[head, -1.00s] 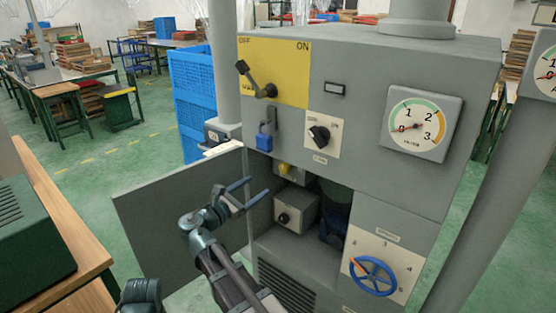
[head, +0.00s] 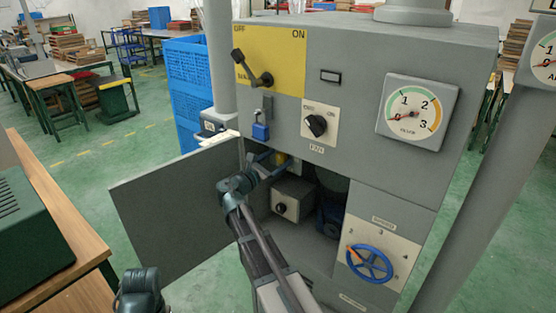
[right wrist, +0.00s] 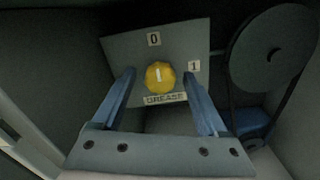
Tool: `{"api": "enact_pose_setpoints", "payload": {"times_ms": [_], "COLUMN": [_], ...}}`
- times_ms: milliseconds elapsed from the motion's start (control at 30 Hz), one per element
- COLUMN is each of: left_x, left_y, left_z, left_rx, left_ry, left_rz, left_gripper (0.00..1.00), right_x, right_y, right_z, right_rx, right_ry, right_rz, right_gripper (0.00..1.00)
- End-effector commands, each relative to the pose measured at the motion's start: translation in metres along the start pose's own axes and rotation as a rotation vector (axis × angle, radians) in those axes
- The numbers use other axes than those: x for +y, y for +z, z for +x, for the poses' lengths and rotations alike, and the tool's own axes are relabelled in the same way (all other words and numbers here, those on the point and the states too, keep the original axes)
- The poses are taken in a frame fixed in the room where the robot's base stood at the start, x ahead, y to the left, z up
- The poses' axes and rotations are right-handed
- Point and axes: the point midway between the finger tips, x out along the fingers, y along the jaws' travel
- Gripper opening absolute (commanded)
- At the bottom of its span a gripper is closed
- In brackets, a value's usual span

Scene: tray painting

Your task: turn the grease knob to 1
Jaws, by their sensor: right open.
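The yellow grease knob (right wrist: 160,76) sits on a small grey plate (right wrist: 130,52) inside the cabinet. Its white mark is near upright, toward the 0 label (right wrist: 153,39); the 1 label (right wrist: 194,66) is to its right. The GREASE label (right wrist: 165,99) is just below the knob. My right gripper (right wrist: 158,73) is open, one blue finger on each side of the knob, with gaps showing. In the head view my right gripper (head: 270,162) reaches into the cabinet opening and mostly hides the knob. My left gripper's fingers do not show.
The open cabinet door (head: 175,205) stands left of my right arm. A grey box with a black knob (head: 292,200) is below the gripper. A belt pulley (right wrist: 272,47) is right of the plate. A blue handwheel (head: 370,263) is on the cabinet front.

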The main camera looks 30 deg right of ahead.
Motion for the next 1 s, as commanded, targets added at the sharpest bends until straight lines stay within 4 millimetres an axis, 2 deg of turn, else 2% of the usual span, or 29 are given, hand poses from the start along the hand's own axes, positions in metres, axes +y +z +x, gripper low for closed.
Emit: {"api": "enact_pose_setpoints", "payload": {"times_ms": [367,467,800,1000], "left_x": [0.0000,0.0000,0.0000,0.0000], "left_y": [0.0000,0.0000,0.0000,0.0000], "left_z": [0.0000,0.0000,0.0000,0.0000], "left_rx": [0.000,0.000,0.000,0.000], "left_ry": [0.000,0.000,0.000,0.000], "left_rz": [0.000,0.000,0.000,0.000], "left_gripper": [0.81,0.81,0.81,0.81], "right_x": [-0.0004,-0.0004,-0.0004,-0.0005], "right_y": [0.0001,0.0001,0.0001,0.0000], "right_z": [0.0055,0.0054,0.0052,0.0051], "right_rx": [0.000,0.000,0.000,0.000], "right_ry": [-0.001,-0.001,-0.001,-0.001], "right_rz": [0.000,0.000,0.000,0.006], "right_gripper": [0.76,0.62,0.00,0.00]}}
